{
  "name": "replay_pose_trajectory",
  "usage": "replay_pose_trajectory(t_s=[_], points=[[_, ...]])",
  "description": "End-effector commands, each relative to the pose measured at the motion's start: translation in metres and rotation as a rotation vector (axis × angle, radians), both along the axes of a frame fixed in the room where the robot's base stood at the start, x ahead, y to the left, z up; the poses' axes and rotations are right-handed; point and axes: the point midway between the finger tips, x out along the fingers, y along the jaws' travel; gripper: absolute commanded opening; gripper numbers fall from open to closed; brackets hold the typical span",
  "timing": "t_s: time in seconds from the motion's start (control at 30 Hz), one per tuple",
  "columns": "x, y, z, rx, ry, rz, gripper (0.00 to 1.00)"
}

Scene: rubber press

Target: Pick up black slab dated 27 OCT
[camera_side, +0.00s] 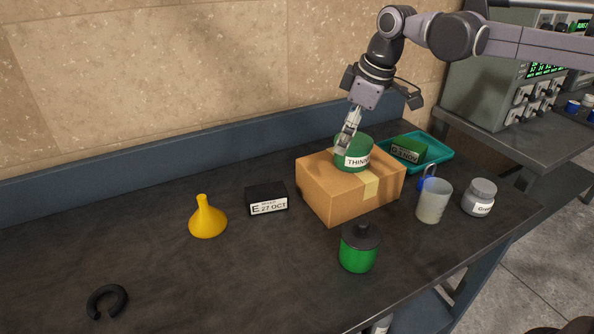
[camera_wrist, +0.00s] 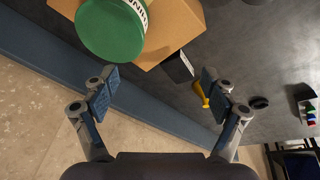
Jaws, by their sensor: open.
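The black slab (camera_side: 267,199) lies flat on the dark bench, its white label reading "E 27 OCT" facing the side camera. It stands left of the cardboard box, a small gap apart. In the wrist view the slab (camera_wrist: 179,67) shows between the fingers, farther off, partly beside the box. My gripper (camera_side: 349,132) is above the box, beside the green tin, up and right of the slab. In the wrist view my gripper (camera_wrist: 160,95) has its fingers wide apart with nothing between them.
A green tin (camera_side: 353,153) sits on the cardboard box (camera_side: 335,201). A yellow funnel (camera_side: 206,220) stands left of the slab. A green bottle (camera_side: 358,252), a beaker (camera_side: 433,203) and a grey jar (camera_side: 479,198) stand right. A teal tray (camera_side: 437,155) holds a green slab (camera_side: 408,150). The bench front left is mostly clear.

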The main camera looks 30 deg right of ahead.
Motion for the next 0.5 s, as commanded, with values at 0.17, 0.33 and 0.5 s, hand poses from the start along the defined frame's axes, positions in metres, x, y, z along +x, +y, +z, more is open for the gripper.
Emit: replay_pose_trajectory(t_s=[0.17,0.33,0.5], points=[[0.039,0.034,-0.010,-0.031,0.054,0.163,0.85],[0.068,0.067,-0.028,-0.056,0.101,0.318,0.85],[0.088,0.097,-0.052,-0.076,0.146,0.468,0.85]])
